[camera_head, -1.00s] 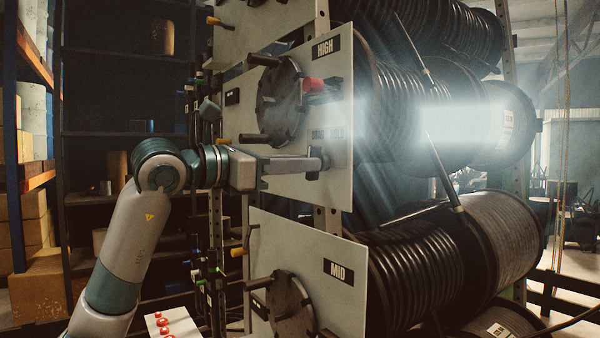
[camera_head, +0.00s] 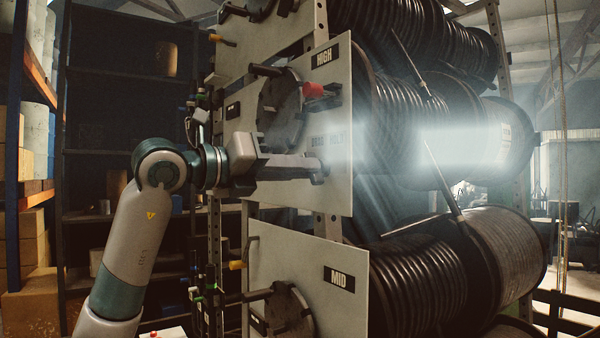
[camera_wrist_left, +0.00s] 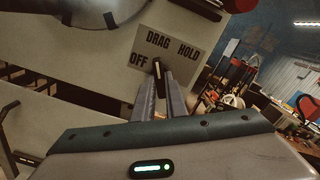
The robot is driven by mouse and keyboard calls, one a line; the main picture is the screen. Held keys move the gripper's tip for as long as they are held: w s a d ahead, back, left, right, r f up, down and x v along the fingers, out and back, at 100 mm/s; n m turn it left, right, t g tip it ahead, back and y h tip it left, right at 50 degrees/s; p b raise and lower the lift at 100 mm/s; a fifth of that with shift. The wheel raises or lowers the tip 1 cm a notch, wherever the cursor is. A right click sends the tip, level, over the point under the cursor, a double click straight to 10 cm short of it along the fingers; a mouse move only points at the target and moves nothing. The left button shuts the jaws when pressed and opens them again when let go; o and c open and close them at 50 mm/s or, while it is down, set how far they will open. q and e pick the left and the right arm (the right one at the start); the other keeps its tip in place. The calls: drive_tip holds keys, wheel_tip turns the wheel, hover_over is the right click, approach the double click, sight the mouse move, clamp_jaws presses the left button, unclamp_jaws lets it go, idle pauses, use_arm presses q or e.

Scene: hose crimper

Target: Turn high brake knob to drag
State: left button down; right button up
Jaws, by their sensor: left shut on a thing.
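The high brake knob (camera_wrist_left: 157,68) is a small dark knob below a plate lettered OFF, DRAG and HOLD (camera_wrist_left: 172,50) in the left wrist view. Its top appears to point up toward DRAG, but the fingers partly hide it. The plate sits low on the pale HIGH panel (camera_head: 338,110) in the head view. My left gripper (camera_head: 318,167) reaches in from the left and is shut on the knob at the panel; its fingers also show in the left wrist view (camera_wrist_left: 158,84). My right gripper is not in view.
A dark crank wheel (camera_head: 280,105) and a red knob (camera_head: 312,90) stand out just above my left gripper. The MID panel (camera_head: 300,262) with its own wheel is below. Hose reels (camera_head: 410,285) fill the right. Shelves (camera_head: 110,60) stand behind.

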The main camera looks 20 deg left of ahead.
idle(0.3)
use_arm(q)
drive_tip(key=c, duration=1.8)
unclamp_jaws()
